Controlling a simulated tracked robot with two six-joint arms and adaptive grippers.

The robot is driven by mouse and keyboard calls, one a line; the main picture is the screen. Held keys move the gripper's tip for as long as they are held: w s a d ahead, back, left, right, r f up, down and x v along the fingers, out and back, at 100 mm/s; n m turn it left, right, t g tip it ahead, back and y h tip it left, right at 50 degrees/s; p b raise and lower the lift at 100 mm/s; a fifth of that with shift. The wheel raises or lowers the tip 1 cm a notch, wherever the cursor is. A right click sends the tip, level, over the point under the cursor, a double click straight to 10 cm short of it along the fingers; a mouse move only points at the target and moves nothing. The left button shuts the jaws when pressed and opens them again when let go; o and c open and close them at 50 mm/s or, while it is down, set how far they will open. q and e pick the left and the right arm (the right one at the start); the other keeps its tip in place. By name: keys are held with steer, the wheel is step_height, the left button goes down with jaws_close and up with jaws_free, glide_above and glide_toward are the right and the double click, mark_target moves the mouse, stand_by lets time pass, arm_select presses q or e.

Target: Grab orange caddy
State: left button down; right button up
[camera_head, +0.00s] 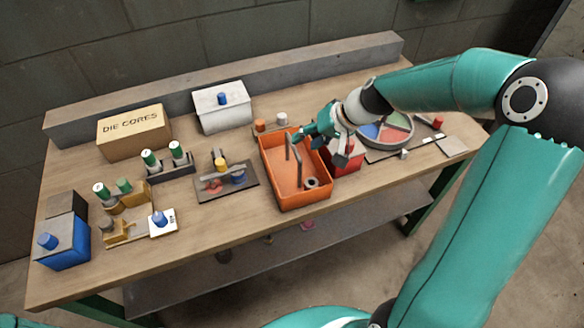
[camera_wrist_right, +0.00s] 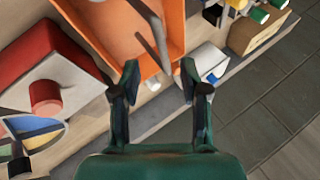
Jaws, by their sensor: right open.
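The orange caddy (camera_head: 305,202) sits upright on the wooden bench right of the middle in the head view. A grey bar handle (camera_head: 290,146) rises over its open inside, which holds a small dark ring near the front right corner. My right gripper (camera_head: 316,144) is above the caddy's right rear side. In the right wrist view, the caddy (camera_wrist_right: 105,30) fills the upper part, and my right gripper (camera_wrist_right: 158,75) is open and empty. The grey handle reaches down toward the gap between the fingertips; I cannot tell whether they touch. My left gripper is not in view.
A red box (camera_head: 346,162) stands close to the caddy's right side, partly under my right gripper. Behind it is a round tray with coloured sections (camera_head: 385,132). Small pots (camera_head: 281,119) stand behind the caddy. A dark plate with parts (camera_head: 226,183) lies to its left.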

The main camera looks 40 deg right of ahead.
mark_target(293, 147)
steer(key=shift+x, duration=3.1)
steer(key=shift+w+a+r, duration=0.1)
steer(key=shift+w+r, duration=0.05)
jaws_close()
